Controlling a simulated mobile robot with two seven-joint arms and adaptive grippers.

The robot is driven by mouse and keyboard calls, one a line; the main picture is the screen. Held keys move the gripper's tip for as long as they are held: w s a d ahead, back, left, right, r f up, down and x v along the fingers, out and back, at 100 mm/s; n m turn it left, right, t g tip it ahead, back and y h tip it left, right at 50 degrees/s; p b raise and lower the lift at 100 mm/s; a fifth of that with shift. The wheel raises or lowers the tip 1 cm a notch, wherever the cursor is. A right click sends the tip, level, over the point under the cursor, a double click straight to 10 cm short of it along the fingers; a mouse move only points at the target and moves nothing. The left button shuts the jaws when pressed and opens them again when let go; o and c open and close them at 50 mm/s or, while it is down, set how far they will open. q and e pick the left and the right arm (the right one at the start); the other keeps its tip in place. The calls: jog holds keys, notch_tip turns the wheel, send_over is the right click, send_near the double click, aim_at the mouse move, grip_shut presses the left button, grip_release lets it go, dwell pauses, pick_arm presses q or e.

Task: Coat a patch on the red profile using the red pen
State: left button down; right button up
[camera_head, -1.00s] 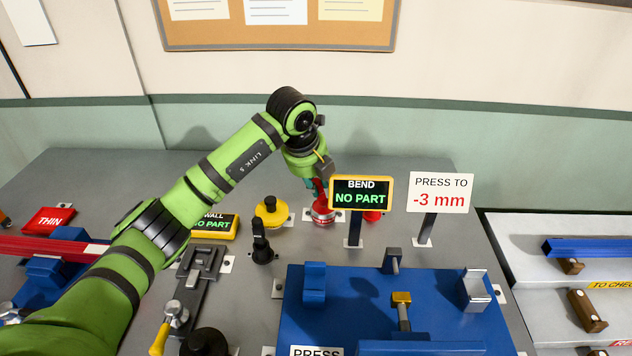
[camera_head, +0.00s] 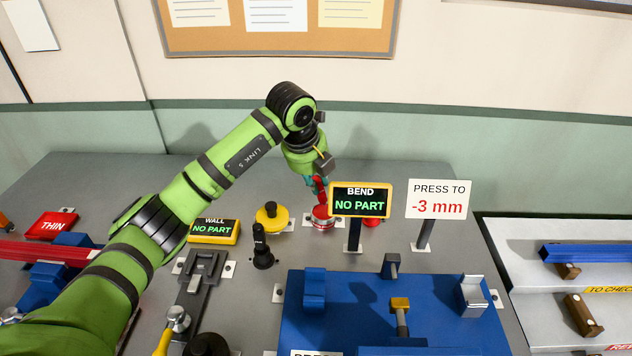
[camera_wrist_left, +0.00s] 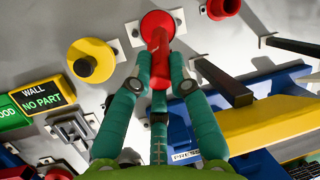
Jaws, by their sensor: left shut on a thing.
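My left gripper (camera_head: 318,183) is over the back of the table with its teal fingers shut on the red pen (camera_wrist_left: 159,55). The pen is upright, its lower end at a round red holder with a pale band (camera_head: 323,213). I cannot tell whether the pen is clear of the holder. In the left wrist view the fingertips (camera_wrist_left: 161,80) close around the pen's shaft. The red profile (camera_head: 40,249) lies on blue supports at the far left, its right end partly behind my left arm. My right gripper is not in view.
A yellow round holder (camera_head: 272,217) stands left of the pen, and another red one (camera_wrist_left: 221,8) to its right. The BEND display (camera_head: 361,200) stands close in front. The WALL display (camera_head: 214,230), a black knob post (camera_head: 262,247) and a blue press fixture (camera_head: 350,318) are nearer.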

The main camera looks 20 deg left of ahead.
pick_arm(q)
jog(key=shift+r+p, duration=1.1)
jog(key=shift+r, duration=1.1)
